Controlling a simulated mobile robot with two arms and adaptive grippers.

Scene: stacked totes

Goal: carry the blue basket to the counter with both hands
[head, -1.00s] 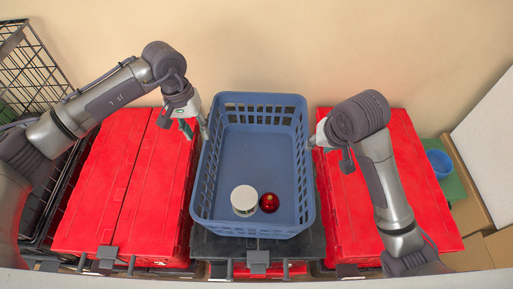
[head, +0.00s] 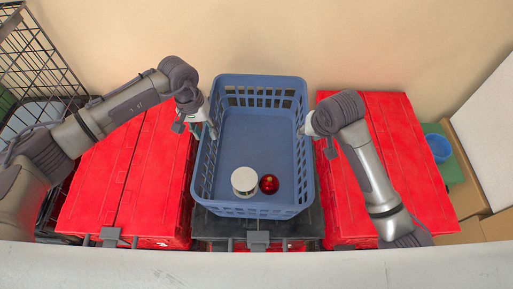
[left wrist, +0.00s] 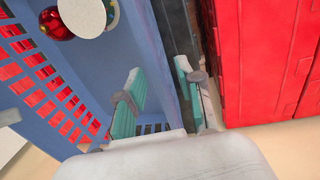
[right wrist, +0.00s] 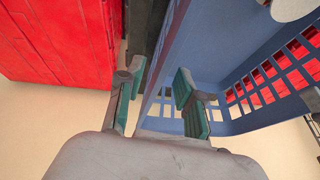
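The blue basket (head: 205,192) stands upright on a dark tote (head: 222,227) between red totes. It holds a white-topped can (head: 244,181) and a shiny red ball (head: 269,184). My left gripper (head: 211,128) is at its left wall, toward the back. In the left wrist view its fingers (left wrist: 161,90) are apart, one inside the basket, one outside. My right gripper (head: 303,131) is at the right wall. In the right wrist view its fingers (right wrist: 156,97) straddle that wall, with visible space between them. I cannot make out the counter for certain.
Red totes stand left (head: 118,185) and right (head: 390,130) of the basket. A black wire crate (head: 35,55) is at the far left. A cardboard box (head: 470,165) and a small blue cup (head: 438,147) are at the right. A wall runs close behind.

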